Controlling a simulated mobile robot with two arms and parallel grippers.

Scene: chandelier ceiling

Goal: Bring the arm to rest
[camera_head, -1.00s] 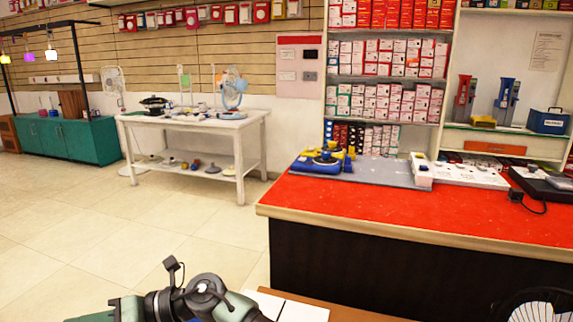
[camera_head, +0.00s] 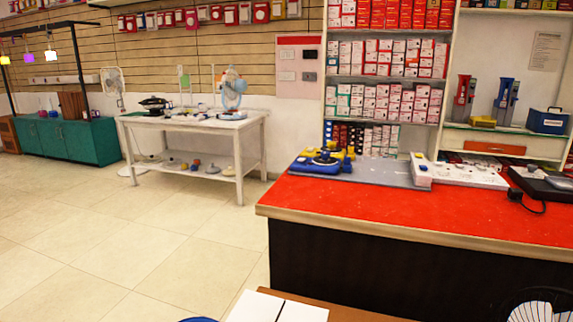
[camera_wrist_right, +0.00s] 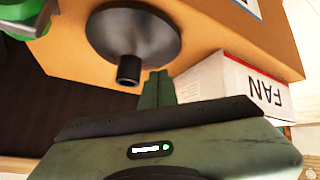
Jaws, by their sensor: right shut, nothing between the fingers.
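My right gripper (camera_wrist_right: 158,88) shows in the right wrist view. Its green fingers are together, with nothing between them. Just beyond the fingertips is a dark round disc with a short stem (camera_wrist_right: 133,40), on or against a brown surface; I cannot tell whether they touch it. A white and red box marked FAN (camera_wrist_right: 235,88) is close to the right of the fingers. No arm or gripper shows in the head view now, and my left gripper is not in view.
A red-topped counter (camera_head: 420,212) fills the right of the head view. A white table (camera_head: 190,122) stands at the back left. At the bottom edge are a white box or sheets (camera_head: 275,308) on a brown surface and a blue rim (camera_head: 198,319). The tiled floor (camera_head: 130,230) at left is clear.

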